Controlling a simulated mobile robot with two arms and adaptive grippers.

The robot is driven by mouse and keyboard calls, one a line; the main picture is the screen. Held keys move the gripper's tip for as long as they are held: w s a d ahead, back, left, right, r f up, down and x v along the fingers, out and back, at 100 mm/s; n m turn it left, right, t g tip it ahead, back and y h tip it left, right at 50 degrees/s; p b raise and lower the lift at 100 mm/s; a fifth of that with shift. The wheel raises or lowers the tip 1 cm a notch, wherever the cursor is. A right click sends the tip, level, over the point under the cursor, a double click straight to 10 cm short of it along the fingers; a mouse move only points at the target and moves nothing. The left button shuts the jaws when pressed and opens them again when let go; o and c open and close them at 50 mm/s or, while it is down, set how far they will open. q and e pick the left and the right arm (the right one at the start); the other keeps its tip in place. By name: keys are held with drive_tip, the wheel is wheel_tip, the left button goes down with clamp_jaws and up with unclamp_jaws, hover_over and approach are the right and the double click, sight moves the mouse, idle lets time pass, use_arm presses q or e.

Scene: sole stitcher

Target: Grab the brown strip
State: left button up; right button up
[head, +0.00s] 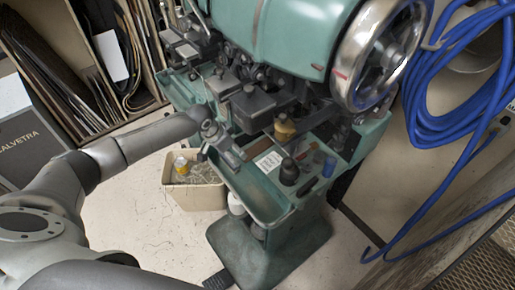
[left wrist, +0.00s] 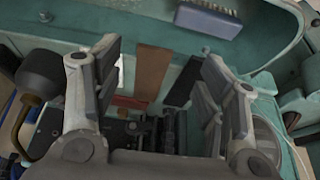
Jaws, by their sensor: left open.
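The brown strip (left wrist: 152,72) lies flat in the green tray in the left wrist view, between my left gripper's two spread fingers and apart from both. A darker strip (left wrist: 184,82) lies just right of it. In the head view the brown strip (head: 257,142) shows small beside a white card (head: 268,162). My left gripper (head: 236,154) is open and empty over the tray's left part; its fingers (left wrist: 160,55) frame the strip in the left wrist view. Its height above the strip is hard to tell. My right gripper is not in view.
A blue-grey block (left wrist: 208,20) lies near the tray wall. The green machine with its handwheel (head: 381,55) rises behind. A bin (head: 195,195) stands on the floor to the left.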

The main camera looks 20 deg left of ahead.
sight(257, 149)
use_arm(q)
drive_tip(key=x, duration=0.1)
drive_tip(key=p+x, duration=0.1)
drive_tip(key=x, duration=0.3)
drive_tip(key=shift+w+d, duration=0.2)
drive_tip(key=shift+d, duration=0.15)
drive_tip(key=shift+f, duration=0.25)
idle(0.4)
drive_tip(key=c, duration=1.1)
drive_tip(key=shift+r, duration=0.1)
